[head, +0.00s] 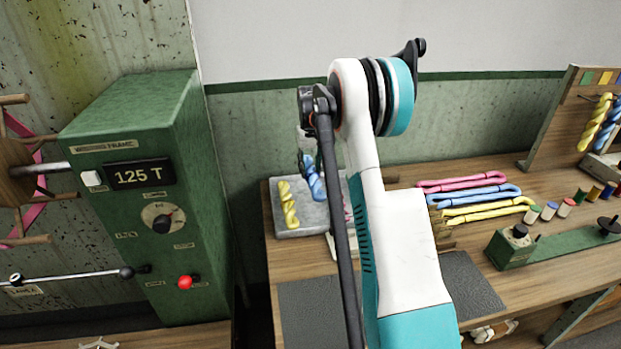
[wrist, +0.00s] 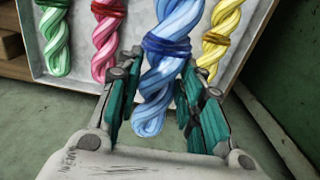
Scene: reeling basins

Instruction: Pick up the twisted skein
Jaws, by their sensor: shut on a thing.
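A blue twisted skein (wrist: 169,75) is between the teal fingers of my gripper (wrist: 161,70) in the wrist view. The gripper is shut on it, and a dark blue band wraps its middle. The skein looks larger and nearer than its neighbours. In the head view the blue skein (head: 314,179) hangs below my gripper (head: 305,148), over the grey tray (head: 290,233); my arm hides part of it. Green (wrist: 54,40), pink (wrist: 107,38) and yellow (wrist: 215,42) twisted skeins lie in the tray; the yellow one (head: 288,204) also shows in the head view.
Long pink, blue (head: 475,194) and yellow loose skeins lie on the wooden bench (head: 400,172) right of my arm. A green winder (head: 555,243) and small spools (head: 565,207) are farther right. A green machine box (head: 150,200) stands at left.

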